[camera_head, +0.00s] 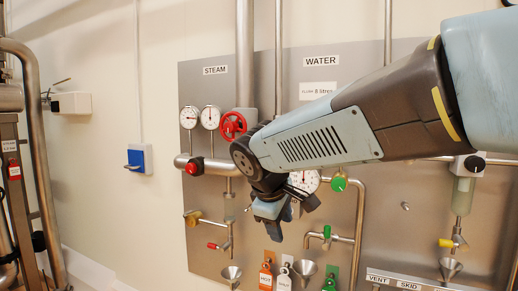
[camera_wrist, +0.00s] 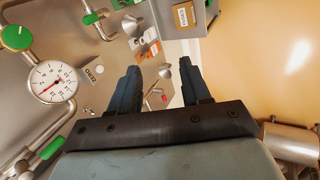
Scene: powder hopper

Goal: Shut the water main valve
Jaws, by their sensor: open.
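The WATER label (camera_head: 320,61) heads the middle of the grey panel. Below it, a green round knob (camera_head: 339,183) sits right of a gauge (camera_head: 305,181) that my arm partly covers. A green round knob (camera_wrist: 15,37) and a gauge (camera_wrist: 52,82) also show at the left of the wrist view. A pipe with a green lever handle (camera_head: 327,232) is lower down. I cannot tell which of these is the water main valve. My gripper (camera_head: 279,221) is open, left of and below the green knob, apart from it. Its two fingers (camera_wrist: 160,68) show empty in the wrist view.
A red handwheel (camera_head: 233,125) and a red knob (camera_head: 195,167) are on the steam pipe at left. Funnels (camera_head: 305,268) and hanging tags (camera_head: 266,276) are below my gripper. A blue wall switch (camera_head: 136,158) is farther left. Pipes (camera_head: 357,215) stand out from the panel.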

